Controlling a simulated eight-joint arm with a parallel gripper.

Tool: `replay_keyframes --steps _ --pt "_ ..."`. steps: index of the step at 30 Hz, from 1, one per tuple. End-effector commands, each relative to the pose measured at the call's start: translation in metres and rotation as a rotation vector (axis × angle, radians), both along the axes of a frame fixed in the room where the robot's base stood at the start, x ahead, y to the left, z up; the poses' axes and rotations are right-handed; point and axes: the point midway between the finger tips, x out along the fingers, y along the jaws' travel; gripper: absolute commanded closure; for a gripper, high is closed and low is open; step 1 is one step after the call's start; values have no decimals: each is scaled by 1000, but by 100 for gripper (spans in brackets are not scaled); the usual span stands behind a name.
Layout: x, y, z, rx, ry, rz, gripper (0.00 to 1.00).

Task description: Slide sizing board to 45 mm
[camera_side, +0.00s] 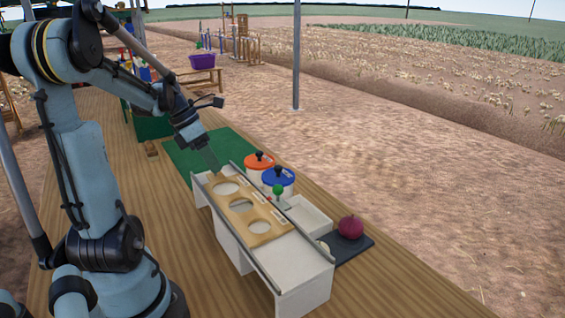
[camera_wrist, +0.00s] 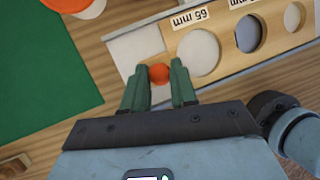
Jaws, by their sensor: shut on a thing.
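The sizing board (camera_side: 258,213) is a tan wooden strip with three round holes, lying between the rails of a pale stand. In the wrist view the board (camera_wrist: 228,32) shows a "65 mm" label beside its end hole; another label is partly cut off. An orange-red ball knob (camera_wrist: 159,74) sits at that end of the board. My gripper (camera_wrist: 158,80) is shut on this knob, with one green finger on each side. In the side view my gripper (camera_side: 212,165) is at the stand's far end, and the knob is hidden there.
Beside the stand are an orange-lidded pot (camera_side: 260,160), a blue-lidded pot (camera_side: 279,177), a green-knobbed lever (camera_side: 278,190) and a white tray (camera_side: 309,214). A red onion (camera_side: 350,226) sits on a dark slab (camera_side: 358,245). A green mat (camera_side: 185,157) lies behind.

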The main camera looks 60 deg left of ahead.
Motion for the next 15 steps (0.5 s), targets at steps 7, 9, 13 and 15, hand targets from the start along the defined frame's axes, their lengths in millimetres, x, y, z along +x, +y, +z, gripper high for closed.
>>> replay_keyframes --steps 7,9,13,15 --pt "0 14 0 -1 -3 1 100" --pt "1 18 0 -1 -3 1 100" --pt "1 25 1 -1 -3 1 100" --pt "1 29 1 -1 -3 1 100"
